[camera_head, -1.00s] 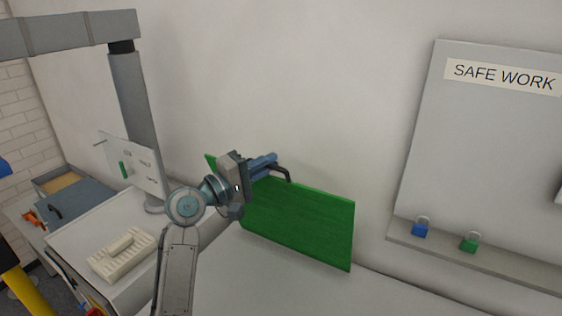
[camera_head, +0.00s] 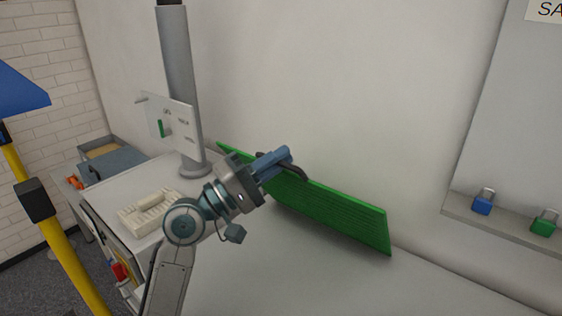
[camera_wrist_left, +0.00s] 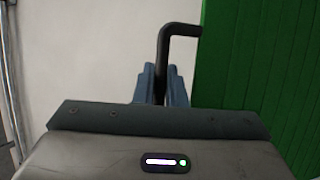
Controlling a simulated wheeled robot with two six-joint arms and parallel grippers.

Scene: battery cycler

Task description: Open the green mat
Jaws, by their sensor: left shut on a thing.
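The green mat (camera_head: 335,212) is a ribbed rectangular panel at the back of the white worktop, tilted with its top edge out from the wall. A black bent handle (camera_head: 298,171) sits at its top edge. My left gripper (camera_head: 280,160) is shut on this handle, its blue fingers over the mat's upper edge. In the left wrist view the fingers (camera_wrist_left: 160,85) close around the black handle (camera_wrist_left: 182,29), and the green mat (camera_wrist_left: 255,60) fills the right side. My right gripper is not in view.
A white board (camera_head: 172,120) on a grey post (camera_head: 178,80) and a cream slotted block (camera_head: 150,210) stand to the left. A ledge (camera_head: 505,222) at the right holds a blue padlock (camera_head: 482,203) and a green padlock (camera_head: 544,223). The worktop (camera_head: 300,280) in front is bare.

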